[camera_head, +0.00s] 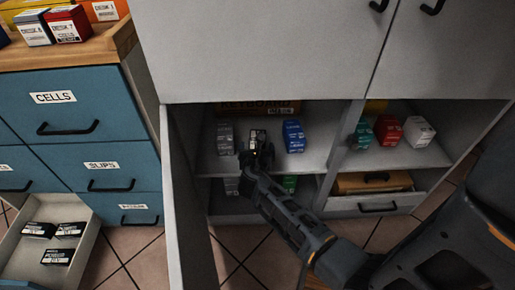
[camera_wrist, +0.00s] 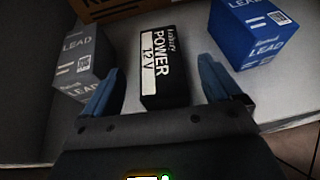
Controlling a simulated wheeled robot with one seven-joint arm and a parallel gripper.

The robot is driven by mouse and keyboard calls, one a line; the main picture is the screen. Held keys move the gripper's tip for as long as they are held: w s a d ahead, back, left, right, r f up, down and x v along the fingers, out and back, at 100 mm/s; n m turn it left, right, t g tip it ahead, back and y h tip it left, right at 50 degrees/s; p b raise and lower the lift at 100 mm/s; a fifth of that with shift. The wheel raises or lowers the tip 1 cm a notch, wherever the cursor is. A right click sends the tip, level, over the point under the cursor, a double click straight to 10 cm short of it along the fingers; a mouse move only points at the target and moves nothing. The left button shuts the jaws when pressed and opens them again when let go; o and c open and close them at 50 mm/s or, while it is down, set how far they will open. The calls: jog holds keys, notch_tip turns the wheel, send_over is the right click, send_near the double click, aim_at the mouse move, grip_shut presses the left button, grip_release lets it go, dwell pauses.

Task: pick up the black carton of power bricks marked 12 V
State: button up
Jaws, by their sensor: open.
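The black carton marked POWER 12 V (camera_wrist: 164,68) lies on the cabinet shelf, straight ahead of my gripper in the wrist view. In the head view the carton (camera_head: 257,134) shows just beyond my gripper, partly covered by it. My gripper (camera_wrist: 165,85) is open, with one blue-grey finger on each side of the carton's near part. Gaps show between the fingers and the carton. In the head view my gripper (camera_head: 257,155) reaches into the upper left compartment.
A grey LEAD carton (camera_wrist: 85,60) stands left of the black carton, and a blue LEAD carton (camera_wrist: 250,32) stands right. A brown keyboard box (camera_head: 258,106) lies behind. The cabinet's middle divider (camera_head: 345,140) is to the right. An open drawer (camera_head: 70,275) at lower left holds black POWER cartons.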

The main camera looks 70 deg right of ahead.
jog(key=shift+b+x, duration=1)
jog(key=shift+x, duration=1.75)
jog(key=shift+r, duration=0.1)
jog(key=shift+c, duration=0.3)
jog(key=c, duration=1.2)
jog(key=shift+c, duration=0.3)
jog(key=shift+r, duration=0.15)
